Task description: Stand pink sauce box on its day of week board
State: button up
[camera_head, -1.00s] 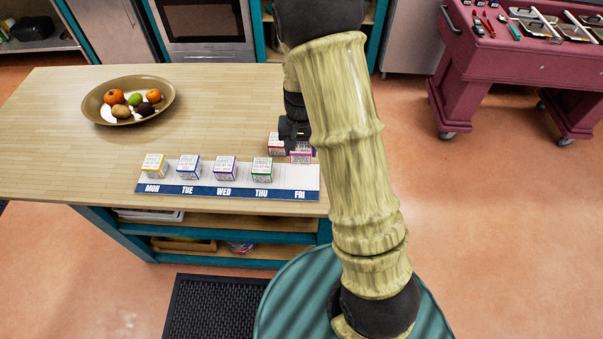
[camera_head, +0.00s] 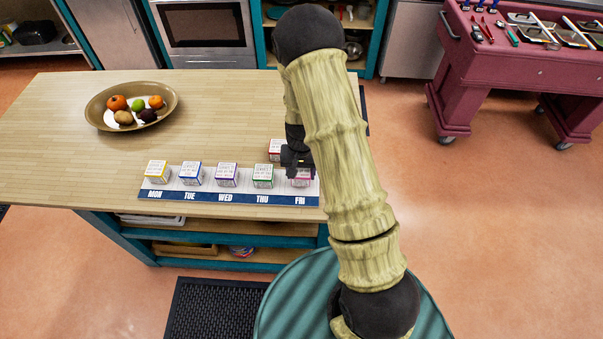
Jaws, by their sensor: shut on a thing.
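The pink sauce box (camera_head: 301,181) is at the FRI end of the day of week board (camera_head: 222,198), low over or on the board; I cannot tell whether it touches. My gripper (camera_head: 297,168) is right at the box's top, shut on it, and partly hides it. The board lies along the front edge of the wooden counter, with MON, TUE, WED, THU and FRI printed on its blue strip. A yellow box (camera_head: 157,172) stands at MON, a blue one (camera_head: 191,174) at TUE, a purple one (camera_head: 227,174) at WED and a green one (camera_head: 263,176) at THU.
A red-edged box (camera_head: 275,149) stands on the counter behind the board's FRI end, close to my gripper. A bowl of fruit (camera_head: 103,119) sits at the back left. The middle of the counter is clear. My arm hides the counter's right end.

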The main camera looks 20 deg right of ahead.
aim_at(301, 170)
jog(key=shift+f, duration=0.8)
jog(key=shift+f, duration=0.15)
jog(key=o, duration=1)
jog(key=shift+o, duration=0.2)
notch_tip(301, 170, up, 12)
jog(key=b, duration=0.3)
jog(key=shift+r, duration=0.2)
jog(key=shift+s, duration=0.1)
